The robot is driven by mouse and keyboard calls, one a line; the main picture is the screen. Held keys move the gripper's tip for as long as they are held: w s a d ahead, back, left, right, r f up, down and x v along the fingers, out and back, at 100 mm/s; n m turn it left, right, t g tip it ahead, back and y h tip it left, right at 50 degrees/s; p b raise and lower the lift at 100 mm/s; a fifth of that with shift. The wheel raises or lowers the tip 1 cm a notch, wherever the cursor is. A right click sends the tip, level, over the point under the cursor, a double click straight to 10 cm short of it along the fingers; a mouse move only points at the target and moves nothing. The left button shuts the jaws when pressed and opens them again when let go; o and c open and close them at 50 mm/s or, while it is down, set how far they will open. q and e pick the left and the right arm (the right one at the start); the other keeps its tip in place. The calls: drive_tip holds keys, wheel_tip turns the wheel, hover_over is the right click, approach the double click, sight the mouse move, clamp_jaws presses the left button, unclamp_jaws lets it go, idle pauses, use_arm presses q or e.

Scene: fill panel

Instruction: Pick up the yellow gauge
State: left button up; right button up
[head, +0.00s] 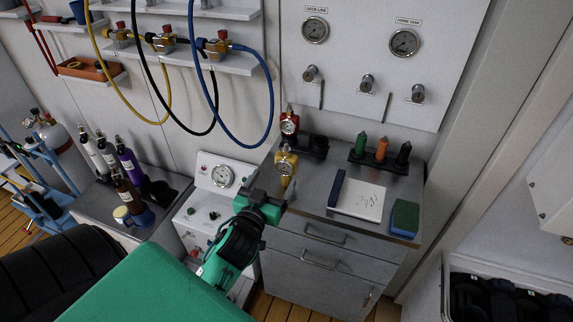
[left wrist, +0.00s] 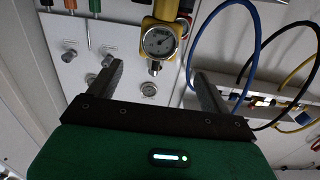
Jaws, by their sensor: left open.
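The yellow gauge (head: 286,164), with a round white dial, stands at the left end of the grey counter in the head view. In the left wrist view the yellow gauge (left wrist: 161,40) appears just beyond and between the two fingertips. My left gripper (head: 273,191), green with dark fingers, is in front of the gauge at the counter's left edge. My left gripper (left wrist: 158,70) is open, with nothing between its fingers; contact with the gauge is not visible. My right gripper is not in view.
A red gauge (head: 289,124) stands behind the yellow one beside a black holder (head: 317,147). Green, orange and black bottles stand in a rack (head: 379,162). A notepad (head: 362,200) and a green sponge (head: 405,217) lie to the right. Hoses (head: 272,95) hang above.

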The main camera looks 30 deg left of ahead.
sight(284, 164)
use_arm(q)
drive_tip(key=p+x, duration=0.1)
drive_tip(key=x, duration=0.4)
drive_tip(key=shift+w, duration=0.35)
drive_tip(key=shift+w+a+p, duration=0.2)
drive_tip(key=shift+w+p, duration=0.1)
drive_tip(key=shift+w, duration=0.4)
drive_tip(key=x, duration=0.1)
drive_tip(key=p+x, duration=0.1)
drive_tip(key=x, duration=0.2)
drive_tip(key=shift+d+f, duration=0.15)
drive_tip(key=shift+f, duration=0.15)
drive_tip(key=shift+w+p, duration=0.3)
drive_tip(key=shift+f, duration=0.1)
drive_tip(key=c, duration=1.4)
drive_tip(key=shift+o, duration=0.2)
